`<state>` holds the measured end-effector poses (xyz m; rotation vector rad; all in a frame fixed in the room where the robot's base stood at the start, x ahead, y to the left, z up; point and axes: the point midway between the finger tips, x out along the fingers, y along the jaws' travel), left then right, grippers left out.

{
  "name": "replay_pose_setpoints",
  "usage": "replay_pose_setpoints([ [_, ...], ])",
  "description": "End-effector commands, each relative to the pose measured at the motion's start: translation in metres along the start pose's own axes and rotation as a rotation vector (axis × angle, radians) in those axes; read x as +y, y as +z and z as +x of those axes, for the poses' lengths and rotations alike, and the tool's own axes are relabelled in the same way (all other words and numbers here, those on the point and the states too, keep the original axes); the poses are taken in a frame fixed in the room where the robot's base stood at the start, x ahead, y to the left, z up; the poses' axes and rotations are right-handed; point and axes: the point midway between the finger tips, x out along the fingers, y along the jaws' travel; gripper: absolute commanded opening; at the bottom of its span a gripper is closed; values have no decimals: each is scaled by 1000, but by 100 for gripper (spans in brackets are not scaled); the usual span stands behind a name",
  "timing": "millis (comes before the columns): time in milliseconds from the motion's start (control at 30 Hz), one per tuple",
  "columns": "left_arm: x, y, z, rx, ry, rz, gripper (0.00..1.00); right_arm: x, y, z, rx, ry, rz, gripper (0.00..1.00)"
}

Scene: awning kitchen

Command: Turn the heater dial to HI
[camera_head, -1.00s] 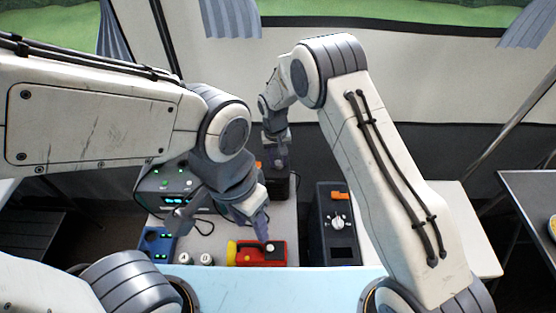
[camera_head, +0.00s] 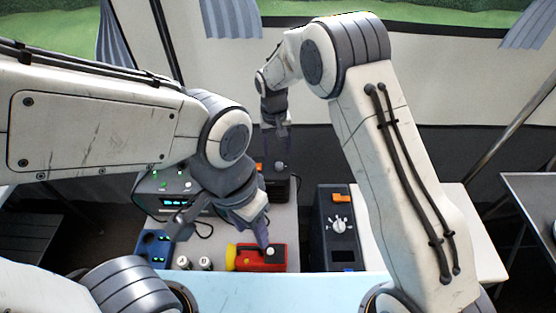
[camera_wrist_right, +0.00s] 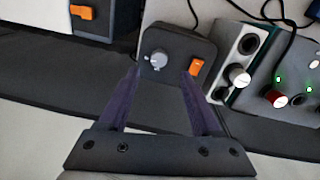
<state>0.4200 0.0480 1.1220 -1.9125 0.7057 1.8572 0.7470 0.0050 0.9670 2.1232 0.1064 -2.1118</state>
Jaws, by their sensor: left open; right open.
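A small dark box (camera_head: 285,186) with a grey dial (camera_head: 280,167) and an orange switch stands at the back of the counter. The dial also shows in the right wrist view (camera_wrist_right: 158,58), its lettering too small to read. My right gripper (camera_head: 275,137) is above this box, open and empty, its fingers either side of the dial in the wrist picture but apart from it. A larger dark box (camera_head: 320,240) with a white dial (camera_head: 338,225) and orange switch is at the right. I cannot tell which is the heater. My left gripper (camera_head: 262,238) is open, over a red and yellow torch.
The red and yellow torch (camera_head: 245,258) lies at the front. Two small white-topped cylinders (camera_head: 194,263) and a blue device (camera_head: 152,247) are to its left. A grey unit with green lights (camera_head: 165,185) stands behind, with cables. The white surface at right is clear.

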Motion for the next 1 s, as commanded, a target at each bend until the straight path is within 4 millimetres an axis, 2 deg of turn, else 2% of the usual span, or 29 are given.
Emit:
replay_pose_setpoints([
  [133,-1,0,8,0,0,0,50,-1,-1,-24,3,-1,0,65],
  [300,-1,0,10,0,0,1,50,-1,0,-40,1,-1,0,65],
  [833,-1,0,9,0,0,0,50,-1,1,-44,0,-1,-1,65],
  [933,-1,0,9,0,0,0,50,-4,10,-55,4,-7,-19,65],
  [1000,-1,0,9,0,0,0,50,-9,27,-71,7,-15,-48,65],
])
